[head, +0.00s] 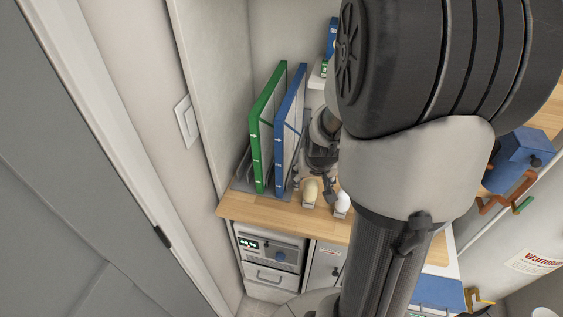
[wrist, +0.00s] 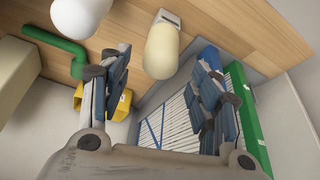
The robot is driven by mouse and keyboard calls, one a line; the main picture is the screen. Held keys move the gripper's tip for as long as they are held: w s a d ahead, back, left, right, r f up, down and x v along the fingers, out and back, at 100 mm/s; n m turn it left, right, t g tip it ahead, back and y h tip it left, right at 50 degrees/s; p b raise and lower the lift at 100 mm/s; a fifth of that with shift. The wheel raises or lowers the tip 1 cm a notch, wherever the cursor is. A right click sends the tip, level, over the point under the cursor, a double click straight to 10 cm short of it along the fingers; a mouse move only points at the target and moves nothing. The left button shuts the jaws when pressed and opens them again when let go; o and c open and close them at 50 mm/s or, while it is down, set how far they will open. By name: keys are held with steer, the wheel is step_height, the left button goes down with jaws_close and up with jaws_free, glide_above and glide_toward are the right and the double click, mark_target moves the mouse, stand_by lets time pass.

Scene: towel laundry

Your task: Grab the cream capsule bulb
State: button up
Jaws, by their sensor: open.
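The cream capsule bulb (head: 310,189) stands in a small holder on the wooden counter. In the wrist view the cream bulb (wrist: 162,54) shows between my fingertips, toward the top. My gripper (head: 316,177) is open and empty, just behind the bulb in the head view.
A green-framed panel (head: 266,130) and a blue-framed panel (head: 289,130) stand upright in a rack left of my gripper. The wooden counter (head: 260,209) has bare room in front of them. A green pipe (wrist: 50,42) and a yellow thing (wrist: 120,105) lie beyond my left finger.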

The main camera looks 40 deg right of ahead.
steer(key=b+x, duration=0.2)
steer(key=x, duration=0.4)
steer(key=shift+d+f, duration=0.1)
steer(key=shift+f, duration=0.25)
steer(key=shift+c, duration=0.4)
steer(key=c, duration=1.1)
steer(key=shift+o, duration=0.2)
steer(key=shift+r, duration=0.15)
